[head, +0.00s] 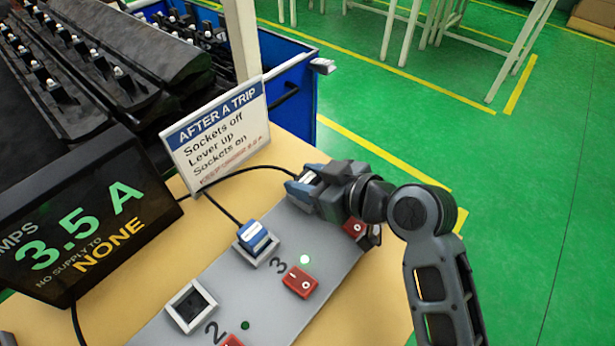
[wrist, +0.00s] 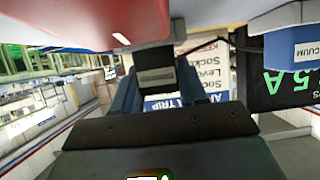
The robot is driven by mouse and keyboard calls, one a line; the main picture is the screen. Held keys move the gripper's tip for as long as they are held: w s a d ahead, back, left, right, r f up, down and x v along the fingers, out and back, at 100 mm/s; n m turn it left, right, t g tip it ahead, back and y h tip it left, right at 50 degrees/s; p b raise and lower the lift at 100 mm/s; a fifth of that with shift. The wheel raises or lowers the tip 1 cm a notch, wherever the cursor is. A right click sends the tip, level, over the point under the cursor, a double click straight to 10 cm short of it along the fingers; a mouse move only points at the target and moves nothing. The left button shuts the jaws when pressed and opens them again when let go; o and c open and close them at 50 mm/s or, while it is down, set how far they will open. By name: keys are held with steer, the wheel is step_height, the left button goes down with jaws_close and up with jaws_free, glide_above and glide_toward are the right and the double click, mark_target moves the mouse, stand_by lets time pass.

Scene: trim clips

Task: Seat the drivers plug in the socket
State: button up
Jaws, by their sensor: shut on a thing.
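My gripper (head: 304,188) is over the far end of the grey socket strip (head: 215,270), beyond socket 3. In the wrist view its two blue-grey fingers are shut on a dark plug (wrist: 157,77) with a grey label too blurred to read; I take it for the drivers plug. A black cable runs left from the gripper. The socket under the gripper is hidden, so I cannot tell whether the plug is in it or above it. A blue plug (head: 257,238) sits in socket 3; its label reads VACUUM in the wrist view (wrist: 300,48). The near socket (head: 190,305), by number 2, is empty.
Red switches stand beside the sockets: one by number 3 (head: 300,282) with a lit green lamp, one near my wrist (head: 354,228). A sign (head: 215,135) and a display (head: 85,215) reading 3.5 A stand left of the strip. Green floor lies open to the right.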

steer(key=shift+f, duration=0.15)
steer(key=o, duration=1.1)
steer(key=shift+r, duration=0.3)
steer(key=b+v, duration=0.1)
steer(key=v, duration=1.1)
steer(key=shift+f, duration=0.2)
steer(key=shift+d, duration=0.1)
